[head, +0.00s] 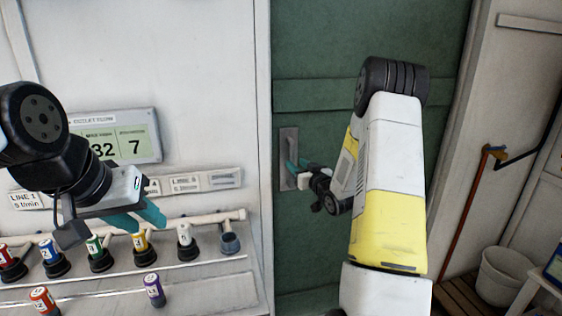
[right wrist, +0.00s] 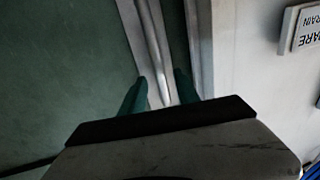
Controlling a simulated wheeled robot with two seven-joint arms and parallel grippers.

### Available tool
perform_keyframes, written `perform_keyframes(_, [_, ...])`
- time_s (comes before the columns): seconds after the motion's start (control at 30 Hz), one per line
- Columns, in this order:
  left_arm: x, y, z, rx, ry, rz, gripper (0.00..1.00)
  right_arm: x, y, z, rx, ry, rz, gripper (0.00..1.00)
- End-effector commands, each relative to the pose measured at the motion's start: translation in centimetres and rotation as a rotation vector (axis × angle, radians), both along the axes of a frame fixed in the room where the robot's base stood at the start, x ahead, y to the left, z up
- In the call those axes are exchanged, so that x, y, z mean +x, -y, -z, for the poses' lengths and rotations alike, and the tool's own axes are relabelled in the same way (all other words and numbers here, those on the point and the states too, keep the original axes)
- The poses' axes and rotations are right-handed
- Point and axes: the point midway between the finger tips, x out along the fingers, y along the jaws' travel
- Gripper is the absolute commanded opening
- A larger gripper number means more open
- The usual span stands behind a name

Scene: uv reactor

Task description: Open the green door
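The green door (head: 370,40) fills the middle of the head view and looks closed. Its grey vertical handle (head: 290,150) is on the door's left side. My right gripper (head: 298,170) is at the lower part of this handle. In the right wrist view, its two teal fingers (right wrist: 162,90) stand apart on either side of the handle bar (right wrist: 153,45), with small gaps showing; I see no clear grip. My left gripper (head: 145,215) hangs over the bottle rack at the left, with nothing seen in it. Its finger opening is unclear.
A rack (head: 190,270) with several colored-cap bottles stands below a display panel (head: 120,137) on the left wall. A white bucket (head: 503,275) and a red pole (head: 465,215) stand right of the door. A sign (right wrist: 300,28) shows at upper right in the wrist view.

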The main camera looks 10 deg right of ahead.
Motion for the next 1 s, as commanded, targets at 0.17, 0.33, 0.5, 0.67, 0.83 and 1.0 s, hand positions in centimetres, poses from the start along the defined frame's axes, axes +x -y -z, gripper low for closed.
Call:
perform_keyframes(0.17, [0.0, 0.0, 0.0, 0.0, 0.0, 0.0, 0.36, 2.8, -0.7, 0.0, 0.0, -0.001, -0.001, 0.38])
perform_keyframes(0.33, [0.0, 0.0, 0.0, 0.0, 0.0, 0.0, 0.36, 4.1, -1.0, 0.0, 0.0, -0.002, 0.0, 0.38])
perform_keyframes(0.5, [0.0, 0.0, 0.0, 0.0, 0.0, 0.0, 0.36, 4.4, -1.0, 0.0, 0.0, -0.002, 0.0, 0.38])
perform_keyframes(0.67, [0.0, 0.0, 0.0, 0.0, 0.0, 0.0, 0.36, 4.4, -1.1, 0.0, 0.0, -0.002, 0.0, 0.32])
perform_keyframes(0.83, [0.0, 0.0, 0.0, 0.0, 0.0, 0.0, 0.36, 4.4, -1.0, 0.0, 0.0, -0.002, 0.001, 0.0])
perform_keyframes(1.0, [0.0, 0.0, 0.0, 0.0, 0.0, 0.0, 0.36, 4.4, -1.0, 0.0, 0.0, -0.002, 0.001, 0.0])
